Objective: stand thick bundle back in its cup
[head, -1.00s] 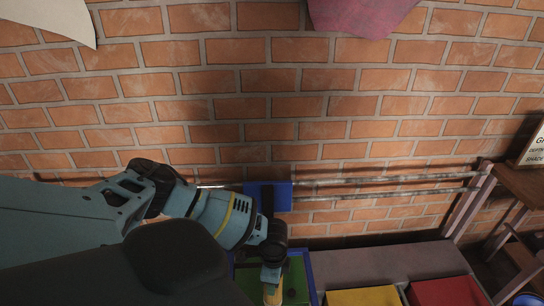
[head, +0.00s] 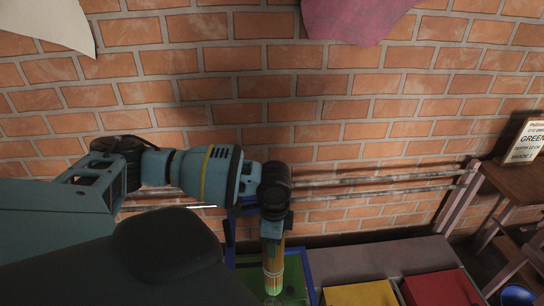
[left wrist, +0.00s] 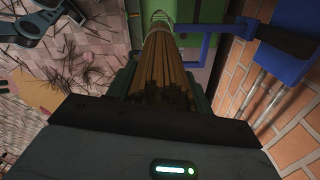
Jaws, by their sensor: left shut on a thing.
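My left gripper (head: 272,228) is shut on the thick bundle (head: 273,262), a tight bunch of tan sticks. The bundle hangs nearly upright below the gripper, in front of the brick wall, over a green surface inside a blue frame. In the left wrist view the bundle (left wrist: 168,70) runs away from me between the fingers (left wrist: 162,92), its near stick ends dark. A pale ringed shape (left wrist: 160,17) surrounds its far end; I cannot tell whether this is the cup or a band. My right gripper is not in view.
The blue-framed green tray (head: 312,280) lies below. Yellow (head: 360,294) and red (head: 440,288) bins stand right of it. Metal rails (head: 370,196) run along the brick wall behind. In the left wrist view a blue block with an arm (left wrist: 288,40) is close on the right.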

